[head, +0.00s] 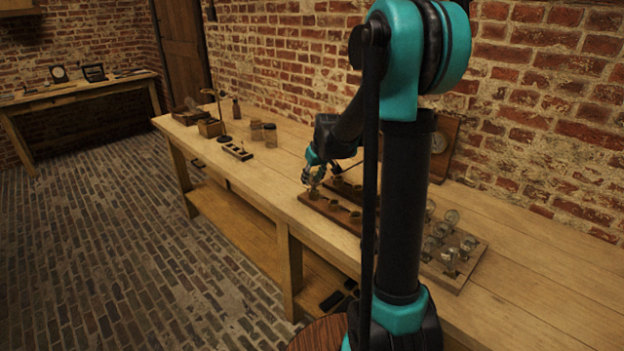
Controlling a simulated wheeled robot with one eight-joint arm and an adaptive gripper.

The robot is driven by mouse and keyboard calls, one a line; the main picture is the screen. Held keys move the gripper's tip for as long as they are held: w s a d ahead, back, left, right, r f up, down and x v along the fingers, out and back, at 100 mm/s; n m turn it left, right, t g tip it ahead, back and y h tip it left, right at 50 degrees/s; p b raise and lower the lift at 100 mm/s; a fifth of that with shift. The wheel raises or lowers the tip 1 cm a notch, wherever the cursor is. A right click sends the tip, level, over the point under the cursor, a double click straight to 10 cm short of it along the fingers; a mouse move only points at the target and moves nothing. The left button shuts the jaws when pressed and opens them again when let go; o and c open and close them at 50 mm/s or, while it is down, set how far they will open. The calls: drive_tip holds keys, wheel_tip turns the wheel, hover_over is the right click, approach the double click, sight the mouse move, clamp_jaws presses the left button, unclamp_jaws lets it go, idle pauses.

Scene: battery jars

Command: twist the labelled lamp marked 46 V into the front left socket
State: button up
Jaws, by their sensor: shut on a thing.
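My gripper (313,177) points down over the left end of a dark wooden socket board (326,212) on the long workbench. It is shut on a small glass lamp, which is mostly hidden by the fingers; no marking can be read. The lamp is right above or in the left socket of the board's front row (314,194); I cannot tell whether it is seated. Other front-row sockets (333,205) look empty. My arm hides the right part of the board.
A wooden rack (476,262) with several glass lamps stands on the bench, right of my arm. Jars (270,134), small boxes and a small block with holes (237,152) stand farther left. The bench's right end is clear.

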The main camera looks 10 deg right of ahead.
drive_tip(key=m, duration=0.1)
drive_tip(key=m+h, duration=0.1)
drive_tip(key=m, duration=0.1)
drive_tip(key=m+h, duration=0.1)
drive_tip(key=m, duration=0.1)
drive_tip(key=shift+d, duration=0.35)
drive_tip(key=m+h, duration=0.1)
drive_tip(key=m, duration=0.2)
drive_tip(key=shift+d+m+h, duration=0.15)
drive_tip(key=shift+m+h, duration=0.15)
drive_tip(key=m, duration=0.2)
drive_tip(key=m+g+h, duration=0.1)
drive_tip(key=shift+s+d, duration=0.15)
drive_tip(key=shift+d, duration=0.1)
drive_tip(key=m, duration=0.2)
drive_tip(key=m+g+h, duration=0.1)
drive_tip(key=m, duration=0.2)
drive_tip(key=shift+s+d+m+g, duration=0.2)
drive_tip(key=shift+s+m+g, duration=0.1)
drive_tip(key=shift+m+g, duration=0.1)
